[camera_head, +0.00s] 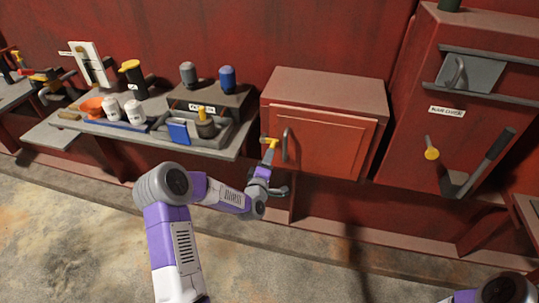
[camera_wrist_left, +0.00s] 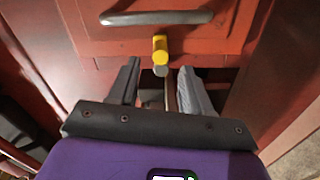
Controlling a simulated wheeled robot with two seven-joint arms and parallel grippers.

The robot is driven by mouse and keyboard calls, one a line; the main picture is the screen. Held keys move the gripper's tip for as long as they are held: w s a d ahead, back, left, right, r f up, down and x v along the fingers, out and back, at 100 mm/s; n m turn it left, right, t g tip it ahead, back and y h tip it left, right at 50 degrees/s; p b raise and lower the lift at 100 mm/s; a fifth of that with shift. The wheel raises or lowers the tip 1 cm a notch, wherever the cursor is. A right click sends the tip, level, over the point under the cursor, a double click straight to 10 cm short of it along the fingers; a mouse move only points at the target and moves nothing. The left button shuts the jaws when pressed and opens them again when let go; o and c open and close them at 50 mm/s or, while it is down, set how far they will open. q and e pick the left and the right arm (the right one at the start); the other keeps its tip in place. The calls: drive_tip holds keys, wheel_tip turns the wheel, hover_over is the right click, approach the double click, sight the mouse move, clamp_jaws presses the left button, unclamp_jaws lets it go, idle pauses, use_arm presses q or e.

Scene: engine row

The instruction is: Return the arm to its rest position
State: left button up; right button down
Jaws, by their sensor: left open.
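My left gripper (camera_head: 268,158) is at the end of my purple and grey left arm, in front of the red cabinet (camera_head: 320,143). In the left wrist view its two grey fingers (camera_wrist_left: 159,70) are spread apart with nothing gripped between them. A yellow-tipped lever (camera_head: 271,143) stands by the cabinet's left side. In the left wrist view the yellow tip (camera_wrist_left: 160,50) lies in line with the gap, near the fingertips; I cannot tell whether they touch. Part of my right arm shows at the bottom right, but its gripper is out of view.
A grey door handle (camera_head: 285,145) is close to my left gripper. A tall red cabinet (camera_head: 455,120) with levers stands at right. The floor in front is clear.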

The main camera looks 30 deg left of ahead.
idle(0.5)
use_arm(q)
drive_tip(key=s+d+f+m+g+h+p, duration=0.2)
drive_tip(key=s+d+f+m+g+h, duration=0.25)
drive_tip(key=s+d+f, duration=0.35)
drive_tip(key=s+d+f+m+g+h+p, duration=0.25)
drive_tip(key=s+d+f+m+g, duration=0.2)
drive_tip(key=d+f, duration=0.4)
drive_tip(key=s+d+f+m+g+p, duration=0.1)
drive_tip(key=s+d+m+g, duration=0.2)
drive_tip(key=s, duration=0.7)
drive_tip(key=s+d+f+m+g+h+p, duration=0.1)
drive_tip(key=s+d+m+g, duration=0.2)
drive_tip(key=s, duration=0.8)
drive_tip(key=shift+d+f+m+g+h, duration=0.3)
drive_tip(key=shift+d+m+g, duration=0.1)
drive_tip(key=shift+d+g, duration=0.55)
drive_tip(key=shift+a, duration=0.1)
